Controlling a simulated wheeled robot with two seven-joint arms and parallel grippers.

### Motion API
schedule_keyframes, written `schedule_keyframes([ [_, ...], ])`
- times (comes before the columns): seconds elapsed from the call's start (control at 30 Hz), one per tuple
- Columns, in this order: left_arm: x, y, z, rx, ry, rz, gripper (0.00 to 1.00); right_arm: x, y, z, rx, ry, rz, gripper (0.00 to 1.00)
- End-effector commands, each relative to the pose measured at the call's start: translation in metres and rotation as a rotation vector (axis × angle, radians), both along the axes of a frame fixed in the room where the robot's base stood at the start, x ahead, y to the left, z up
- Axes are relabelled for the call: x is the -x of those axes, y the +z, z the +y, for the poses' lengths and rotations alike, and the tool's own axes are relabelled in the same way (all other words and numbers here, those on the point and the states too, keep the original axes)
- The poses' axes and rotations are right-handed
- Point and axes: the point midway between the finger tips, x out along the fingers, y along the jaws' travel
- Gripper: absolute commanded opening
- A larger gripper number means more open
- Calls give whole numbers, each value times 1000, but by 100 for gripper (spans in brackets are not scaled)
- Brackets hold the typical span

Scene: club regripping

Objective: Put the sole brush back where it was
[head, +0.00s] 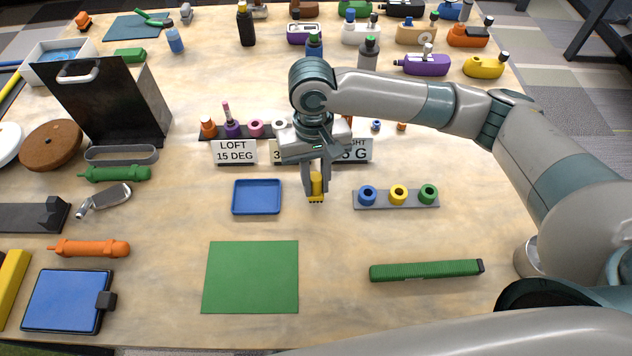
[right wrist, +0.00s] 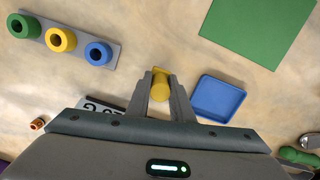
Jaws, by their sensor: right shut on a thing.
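My right gripper (head: 315,190) is shut on a small yellow piece (head: 316,184) with dark tufts at its lower end, which looks like the sole brush. It is held upright close over the table, between the blue tray and the grey strip of coloured rings; I cannot tell whether it touches the wood. In the right wrist view the yellow piece (right wrist: 161,86) sits between the fingertips (right wrist: 160,92), partly hidden by them. My left gripper is not in view.
A blue tray (head: 257,197) lies just left of the gripper, a grey ring holder (head: 396,206) to the right. A green mat (head: 250,277) and a green grip (head: 426,270) lie nearer. Label cards (head: 234,152) stand behind. The table between mat and grip is clear.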

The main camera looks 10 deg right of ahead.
Motion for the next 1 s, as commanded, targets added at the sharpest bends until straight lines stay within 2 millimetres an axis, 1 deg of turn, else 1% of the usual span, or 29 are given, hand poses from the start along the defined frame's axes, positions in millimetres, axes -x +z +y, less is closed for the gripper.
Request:
schedule_keyframes([
  [0.1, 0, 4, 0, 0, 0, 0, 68, 0, -11, -1, 1, -1, 1, 0],
  [0.17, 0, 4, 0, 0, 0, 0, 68, 0, -14, 0, 0, 0, 0, 0],
  [0.53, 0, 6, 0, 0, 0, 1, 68, 0, -16, 0, 0, 0, 1, 0],
  [0.57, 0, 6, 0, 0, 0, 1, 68, 0, -17, 0, 0, 0, 1, 22],
  [0.6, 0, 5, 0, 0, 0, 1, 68, 0, -17, 0, 0, 0, 0, 32],
  [0.63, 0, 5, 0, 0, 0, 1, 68, 0, -17, 0, 0, 0, 0, 39],
  [1.0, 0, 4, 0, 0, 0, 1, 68, 0, -16, 0, 0, 1, -1, 39],
])
